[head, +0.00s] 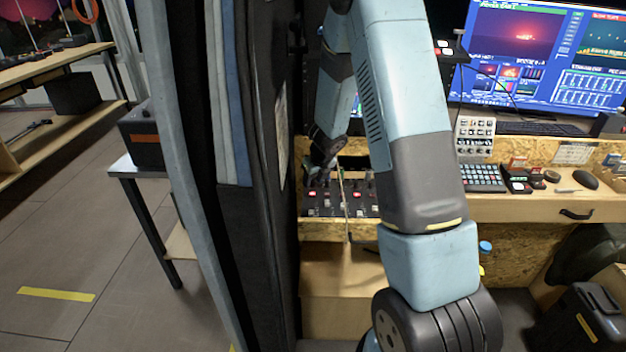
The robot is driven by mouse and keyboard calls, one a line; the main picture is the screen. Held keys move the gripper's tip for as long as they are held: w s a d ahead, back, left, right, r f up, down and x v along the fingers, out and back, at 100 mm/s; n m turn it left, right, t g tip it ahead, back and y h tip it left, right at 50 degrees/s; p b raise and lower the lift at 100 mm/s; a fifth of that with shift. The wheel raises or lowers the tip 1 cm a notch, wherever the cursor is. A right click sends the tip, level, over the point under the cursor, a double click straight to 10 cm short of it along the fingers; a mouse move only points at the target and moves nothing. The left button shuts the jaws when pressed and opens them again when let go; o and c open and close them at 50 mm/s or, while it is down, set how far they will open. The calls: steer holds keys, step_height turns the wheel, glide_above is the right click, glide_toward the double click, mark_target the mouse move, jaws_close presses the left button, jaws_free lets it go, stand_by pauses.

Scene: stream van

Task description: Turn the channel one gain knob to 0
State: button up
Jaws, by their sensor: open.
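A dark control panel (340,203) with rows of small knobs and several red-lit spots sits in an opening of the wooden desk, left of my arm. The channel one gain knob is too small to pick out, and its setting cannot be read. My gripper (317,174) is small in the view, at the panel's back left, pointing down over or beside it. It is open, and nothing shows held in it. Whether a fingertip touches a knob cannot be told. My arm hides the panel's right side.
A dark van door (262,230) stands close on the left of the panel. The desk (535,207) on the right carries a keypad (476,178), a grey button box (474,136) and a mouse (585,180) below a large monitor (530,55). A thin cable hangs before the panel.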

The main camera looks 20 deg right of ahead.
steer(key=shift+c, duration=0.4)
jaws_close()
